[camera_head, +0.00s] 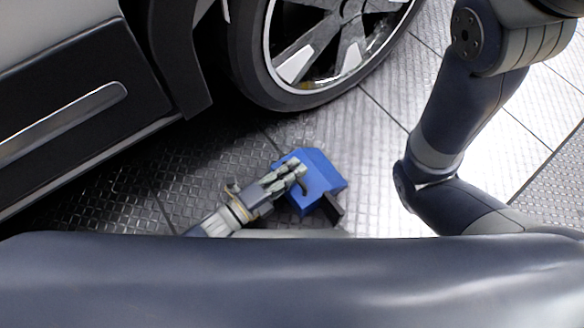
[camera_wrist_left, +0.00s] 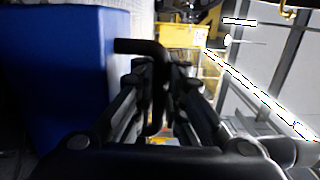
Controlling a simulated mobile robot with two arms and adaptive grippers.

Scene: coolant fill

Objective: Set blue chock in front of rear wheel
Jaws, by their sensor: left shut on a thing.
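The blue chock (camera_head: 315,183) is a blue block with a black handle, below the car wheel (camera_head: 249,60) in the head view and apart from its tyre. My left gripper (camera_head: 297,174) comes in from the lower left and is shut on the chock at its handle. In the left wrist view the blue side of the chock (camera_wrist_left: 70,75) fills the left, and its black bent handle (camera_wrist_left: 142,46) lies between the fingers of my left gripper (camera_wrist_left: 160,72). I cannot tell whether the chock touches the floor. My right gripper is out of view.
The car's dark sill (camera_head: 85,115) runs along the left, close to my left arm's side. The dark tread-plate floor (camera_head: 215,165) between sill and chock is clear. In the left wrist view, yellow equipment (camera_wrist_left: 180,35) stands in the background.

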